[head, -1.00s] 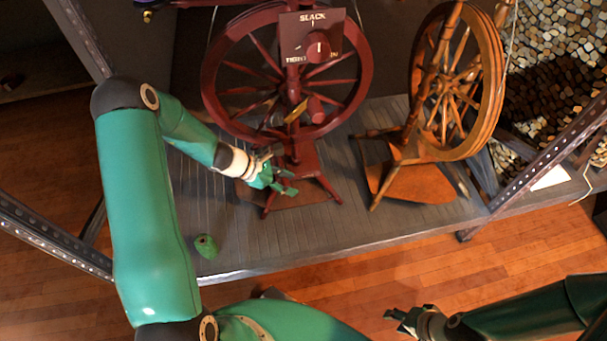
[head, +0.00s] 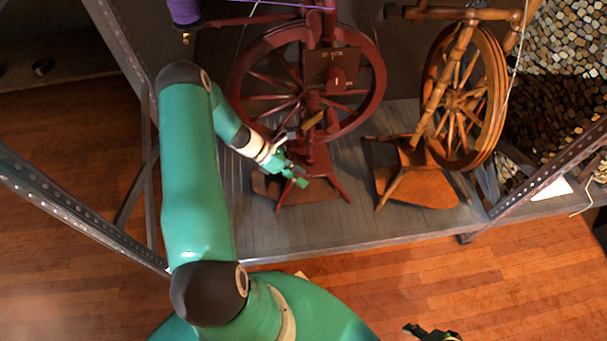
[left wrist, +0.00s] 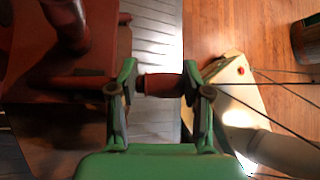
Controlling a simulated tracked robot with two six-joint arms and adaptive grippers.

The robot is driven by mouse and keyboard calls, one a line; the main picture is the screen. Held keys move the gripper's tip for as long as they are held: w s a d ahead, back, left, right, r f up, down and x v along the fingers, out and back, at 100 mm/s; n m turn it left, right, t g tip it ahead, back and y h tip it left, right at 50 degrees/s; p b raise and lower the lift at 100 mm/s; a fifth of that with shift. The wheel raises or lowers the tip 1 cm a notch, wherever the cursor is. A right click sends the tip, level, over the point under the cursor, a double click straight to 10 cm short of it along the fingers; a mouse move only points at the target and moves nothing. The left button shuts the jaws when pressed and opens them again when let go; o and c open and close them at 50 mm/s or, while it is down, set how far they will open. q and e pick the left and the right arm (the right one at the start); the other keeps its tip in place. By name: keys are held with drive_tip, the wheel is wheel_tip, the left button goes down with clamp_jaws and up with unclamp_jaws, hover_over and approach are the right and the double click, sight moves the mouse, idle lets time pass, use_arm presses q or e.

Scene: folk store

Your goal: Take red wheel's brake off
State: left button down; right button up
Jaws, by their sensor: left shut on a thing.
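The red spinning wheel (head: 372,92) stands on the grey platform. A dark red panel (head: 319,66) with a round knob (head: 337,77) is in front of its upper rim; its lettering is too small to read now. A yellowish piece (head: 313,121) shows below it by the hub. My left gripper (head: 296,175) is low at the wheel's front, above its base. In the left wrist view, its green fingers (left wrist: 162,78) are shut on a red rounded rod (left wrist: 162,87); I cannot tell which part of the wheel this is. My right gripper (head: 430,332) is partly cut off at the bottom edge.
An orange-brown spinning wheel (head: 496,100) stands close on the right. Purple yarn (head: 184,11) hangs at upper left. Slanted metal posts (head: 540,185) frame the grey platform (head: 370,222). The wooden floor in front is clear at right.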

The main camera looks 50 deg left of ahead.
use_arm(q)
drive_tip(key=shift+s+a, duration=0.1)
drive_tip(key=shift+a, duration=0.2)
drive_tip(key=c, duration=0.5)
unclamp_jaws()
drive_tip(key=shift+d, duration=0.15)
drive_tip(key=v, duration=1.2)
drive_tip(key=shift+f, duration=0.1)
